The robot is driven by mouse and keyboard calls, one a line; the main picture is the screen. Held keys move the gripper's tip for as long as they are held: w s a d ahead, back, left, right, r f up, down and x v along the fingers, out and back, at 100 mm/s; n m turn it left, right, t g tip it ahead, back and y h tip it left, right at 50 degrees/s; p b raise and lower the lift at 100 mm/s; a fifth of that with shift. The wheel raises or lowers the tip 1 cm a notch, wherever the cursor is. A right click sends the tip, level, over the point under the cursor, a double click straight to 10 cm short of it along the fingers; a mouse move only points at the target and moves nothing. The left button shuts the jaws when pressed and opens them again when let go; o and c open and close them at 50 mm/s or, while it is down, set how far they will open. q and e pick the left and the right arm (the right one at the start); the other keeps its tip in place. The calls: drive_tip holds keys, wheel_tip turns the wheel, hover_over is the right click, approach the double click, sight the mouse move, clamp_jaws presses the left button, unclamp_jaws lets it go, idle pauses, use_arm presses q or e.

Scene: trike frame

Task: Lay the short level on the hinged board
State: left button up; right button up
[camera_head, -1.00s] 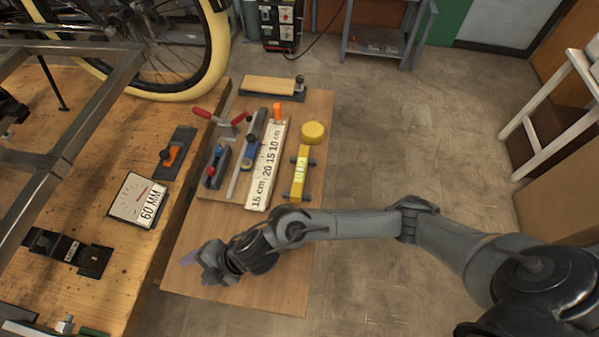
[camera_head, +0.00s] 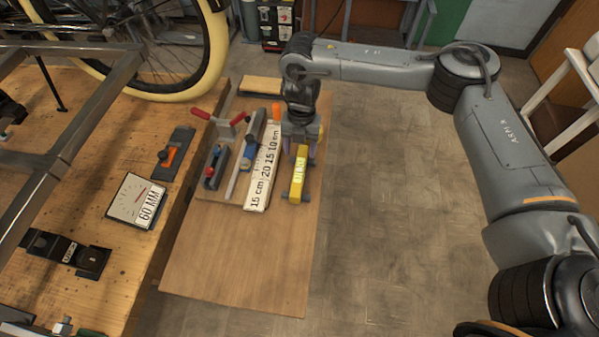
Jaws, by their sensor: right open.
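Whether the fingers touch the bar cannot be told. Which thing is the hinged board is not certain; a pale wooden board (camera_head: 260,84) lies at the table's far end, its right end hidden behind my right arm. My left gripper is not in view.
The near half of the side table (camera_head: 240,250) is bare. The workbench holds a 60 MM gauge (camera_head: 137,201) and metal frame.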

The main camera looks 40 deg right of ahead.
sight(299, 170)
drive_tip(key=shift+s+d+f, duration=0.1)
drive_tip(key=shift+d+f, duration=0.1)
drive_tip(key=shift+f, duration=0.25)
drive_tip(key=f, duration=0.2)
drive_tip(key=f+b, duration=0.1)
drive_tip(key=shift+s+a+f, duration=0.15)
drive_tip(key=shift+a, duration=0.1)
drive_tip(key=shift+s+a+f+b, duration=0.15)
drive_tip(key=shift+f+b, duration=0.1)
drive_tip(key=shift+f, duration=0.75)
drive_tip(key=shift+w+a+f+b, duration=0.1)
drive_tip(key=shift+f+b, duration=0.15)
drive_tip(key=shift+f, duration=0.7)
drive_tip(key=shift+s+a+f+b, duration=0.15)
drive_tip(key=shift+f+b, duration=0.1)
drive_tip(key=shift+f, duration=0.75)
drive_tip(key=shift+w, duration=0.1)
clamp_jaws()
drive_tip(key=shift+r, duration=0.1)
